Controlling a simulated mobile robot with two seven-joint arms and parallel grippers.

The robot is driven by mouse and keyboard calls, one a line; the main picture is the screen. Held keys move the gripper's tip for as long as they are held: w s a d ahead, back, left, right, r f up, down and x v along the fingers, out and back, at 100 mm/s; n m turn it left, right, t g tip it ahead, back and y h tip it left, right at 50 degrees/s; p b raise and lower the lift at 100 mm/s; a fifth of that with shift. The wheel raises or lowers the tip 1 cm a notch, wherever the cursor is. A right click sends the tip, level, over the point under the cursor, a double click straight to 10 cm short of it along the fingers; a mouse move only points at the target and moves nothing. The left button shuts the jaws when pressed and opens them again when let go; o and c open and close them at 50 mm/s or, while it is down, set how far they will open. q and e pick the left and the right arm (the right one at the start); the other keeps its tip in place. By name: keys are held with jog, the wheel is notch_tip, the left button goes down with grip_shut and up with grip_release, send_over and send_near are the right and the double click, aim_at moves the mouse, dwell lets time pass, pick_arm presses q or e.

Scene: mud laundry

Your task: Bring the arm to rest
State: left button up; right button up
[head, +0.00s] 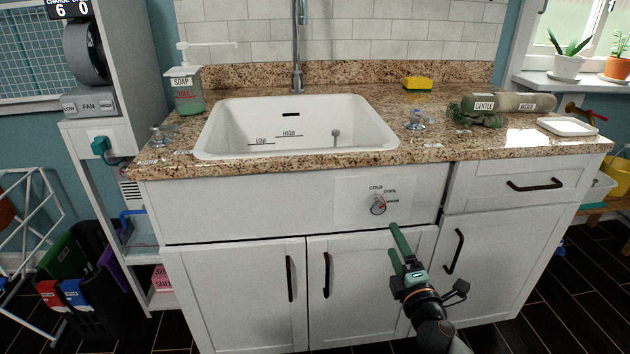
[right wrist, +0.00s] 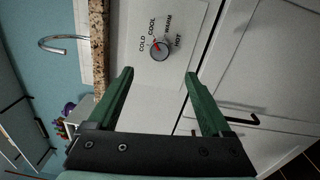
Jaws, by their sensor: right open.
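My right gripper (head: 398,243) is in front of the white sink cabinet, just below the temperature dial (head: 378,205). Its two green fingers are apart, with nothing between them. In the right wrist view the open gripper (right wrist: 160,82) faces the cabinet front, and the dial (right wrist: 159,49) with its COLD, COOL, WARM and HOT labels shows beyond the fingertips. My left gripper is not in view.
The granite counter (head: 330,175) holds a white sink (head: 225,130), a soap bottle (head: 185,90), a yellow sponge (head: 418,83), a rolled green item (head: 510,102) and a white dish (head: 567,126). Dark handles (head: 459,250) stick out from the cabinet doors near my right gripper.

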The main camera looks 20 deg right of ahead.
jog(key=s+a+f+m+g+y, duration=0.15)
jog(key=s+a+m+y, duration=0.4)
jog(key=a, duration=0.55)
jog(key=s+a+f+m+g+y, duration=0.1)
jog(key=s+a+f+m+y, duration=0.2)
jog(key=s+a+m, duration=0.55)
pick_arm(q)
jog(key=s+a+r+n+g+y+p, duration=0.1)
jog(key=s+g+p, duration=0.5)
jog(key=p, duration=1.5)
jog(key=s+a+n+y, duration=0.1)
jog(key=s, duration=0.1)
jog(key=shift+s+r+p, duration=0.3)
jog(key=shift+p, duration=0.05)
pick_arm(e)
jog(key=s+r+g+h, duration=0.1)
jog(key=s+g+h, duration=0.1)
jog(key=s+g, duration=0.4)
jog(key=s, duration=0.2)
jog(key=shift+s+r+m, duration=0.3)
jog(key=shift+d, duration=0.1)
